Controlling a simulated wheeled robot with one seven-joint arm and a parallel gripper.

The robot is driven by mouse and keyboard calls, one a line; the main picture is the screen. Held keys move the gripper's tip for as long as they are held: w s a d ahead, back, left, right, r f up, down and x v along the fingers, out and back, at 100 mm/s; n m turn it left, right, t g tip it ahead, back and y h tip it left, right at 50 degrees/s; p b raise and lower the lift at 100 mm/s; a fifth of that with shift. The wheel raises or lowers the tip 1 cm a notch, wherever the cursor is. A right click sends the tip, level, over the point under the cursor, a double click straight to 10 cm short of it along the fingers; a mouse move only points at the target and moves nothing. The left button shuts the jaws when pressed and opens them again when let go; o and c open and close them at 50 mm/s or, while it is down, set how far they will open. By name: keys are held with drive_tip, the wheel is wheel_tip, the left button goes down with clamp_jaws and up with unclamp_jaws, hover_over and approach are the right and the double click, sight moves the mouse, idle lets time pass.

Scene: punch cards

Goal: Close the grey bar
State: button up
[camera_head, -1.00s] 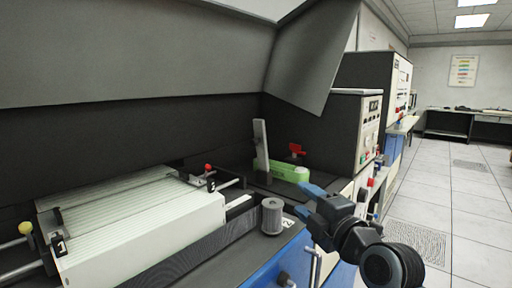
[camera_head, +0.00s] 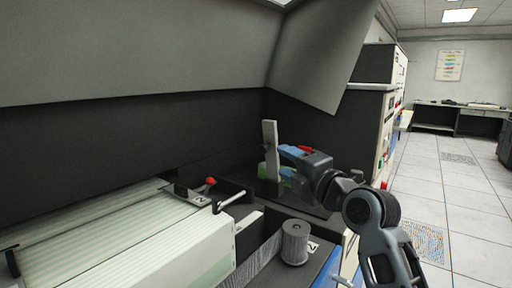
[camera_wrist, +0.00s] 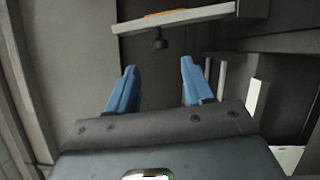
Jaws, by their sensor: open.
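The grey bar (camera_head: 270,138) stands upright at the back of the dark machine deck. In the wrist view, a pale bar (camera_wrist: 180,19) with a dark knob (camera_wrist: 159,43) under it crosses the top and looks like the same bar. My gripper (camera_head: 285,161) is just right of the bar in the head view, with its blue fingers pointing at it. In the wrist view my gripper (camera_wrist: 158,68) is open, with nothing between its fingers and the knob just beyond the gap. I cannot tell if the fingers touch the bar.
A green block (camera_head: 262,171) is mostly hidden behind the bar and my gripper. Dark panels overhang above.

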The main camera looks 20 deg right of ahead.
sight(266, 151)
drive_tip(key=shift+p+x, duration=1)
drive_tip(key=shift+x, duration=3.35)
drive_tip(key=shift+c, duration=0.4)
clamp_jaws()
